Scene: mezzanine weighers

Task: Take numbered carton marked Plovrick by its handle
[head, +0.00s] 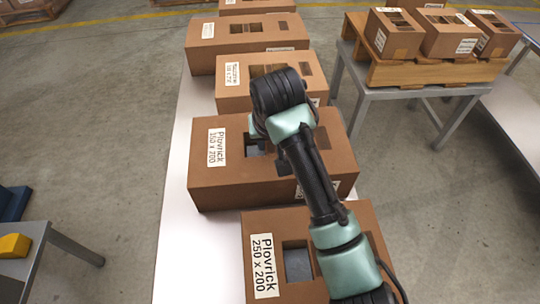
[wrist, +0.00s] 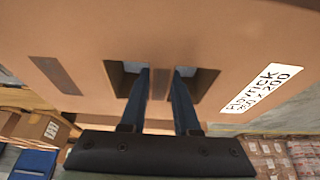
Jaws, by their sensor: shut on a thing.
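A brown carton marked Plovrick 150 x 200 (head: 230,185) sits on the white table (head: 172,225), partly hidden by my arm. A nearer carton marked Plovrick 250 x 200 (head: 262,225) is on the same table, with dark openings in its top. In the wrist view, my gripper (wrist: 160,80) has its two fingers in two openings of a Plovrick carton (wrist: 215,45). They are shut on the narrow handle strip (wrist: 160,85) between the openings. The first digit on that label is hard to read. In the head view, my arm hides the fingers.
More brown cartons (head: 205,62) stand in a row farther along the table. At the right, several cartons (head: 440,40) rest on a wooden pallet (head: 385,75) on a grey table. A yellow thing (head: 14,246) is on a table at the left. The floor between is clear.

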